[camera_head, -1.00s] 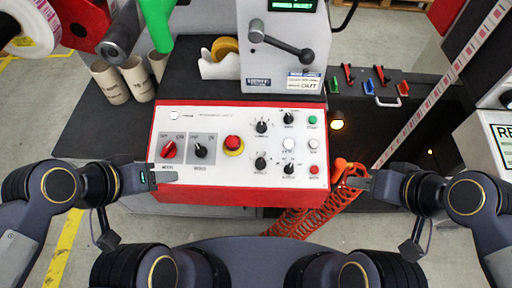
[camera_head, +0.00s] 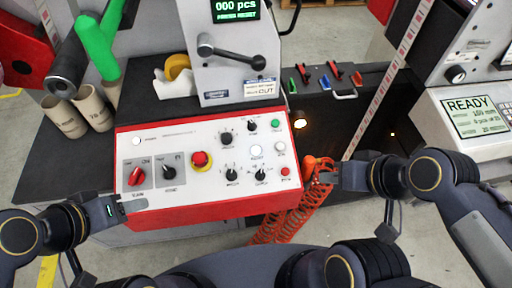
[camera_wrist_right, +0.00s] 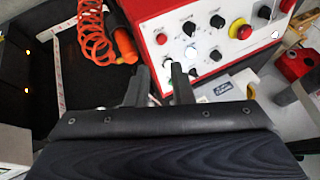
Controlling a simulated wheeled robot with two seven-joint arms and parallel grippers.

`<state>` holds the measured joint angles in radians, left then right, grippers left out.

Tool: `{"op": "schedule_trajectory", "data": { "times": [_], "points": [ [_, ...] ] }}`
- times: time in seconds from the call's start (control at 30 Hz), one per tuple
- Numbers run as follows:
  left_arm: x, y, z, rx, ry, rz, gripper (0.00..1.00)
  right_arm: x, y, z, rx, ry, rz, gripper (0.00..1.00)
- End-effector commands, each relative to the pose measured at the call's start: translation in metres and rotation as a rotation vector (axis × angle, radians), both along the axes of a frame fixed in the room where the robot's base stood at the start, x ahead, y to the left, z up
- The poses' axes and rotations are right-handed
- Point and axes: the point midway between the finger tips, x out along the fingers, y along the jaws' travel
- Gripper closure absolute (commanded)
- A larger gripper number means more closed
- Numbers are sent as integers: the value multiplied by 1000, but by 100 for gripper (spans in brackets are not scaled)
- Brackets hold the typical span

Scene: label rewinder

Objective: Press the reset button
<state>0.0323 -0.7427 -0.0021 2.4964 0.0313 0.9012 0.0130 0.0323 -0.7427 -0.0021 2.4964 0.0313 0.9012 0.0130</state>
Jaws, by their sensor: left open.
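The control panel (camera_head: 215,182) has a white face and red edges. On its right part sit a pale, bright button (camera_head: 256,151), a smaller white button (camera_head: 280,147), a green button (camera_head: 274,124) and a red button (camera_head: 285,171). Their labels are too small to read, so I cannot tell which is reset. My left gripper (camera_head: 132,206) is open at the panel's lower left corner. My right gripper (camera_head: 325,176) is just right of the panel's lower right corner. In the right wrist view its two fingers (camera_wrist_right: 162,88) are apart and empty, with the panel beyond.
The panel also holds a red mushroom button (camera_head: 201,160) on yellow, a red selector (camera_head: 136,176) and black knobs. An orange coiled hose (camera_head: 290,222) with an orange tool hangs near my right gripper. A display (camera_head: 236,10) reads "000 pcs" and "PRESS RESET". Cardboard cores (camera_head: 92,108) stand left.

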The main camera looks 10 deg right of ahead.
Motion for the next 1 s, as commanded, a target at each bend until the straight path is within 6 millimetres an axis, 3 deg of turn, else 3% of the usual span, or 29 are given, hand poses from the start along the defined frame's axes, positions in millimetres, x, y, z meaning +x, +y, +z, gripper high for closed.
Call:
{"op": "schedule_trajectory", "data": {
  "times": [0.17, 1.0],
  "points": [
    [0, 0, 0, 0, 0, 0, 52, 0, 0, 0, 0, 0, 0, 100],
    [0, 0, 0, 0, 0, 0, 52, 0, 0, 0, 0, 0, 0, 100]
  ]
}}
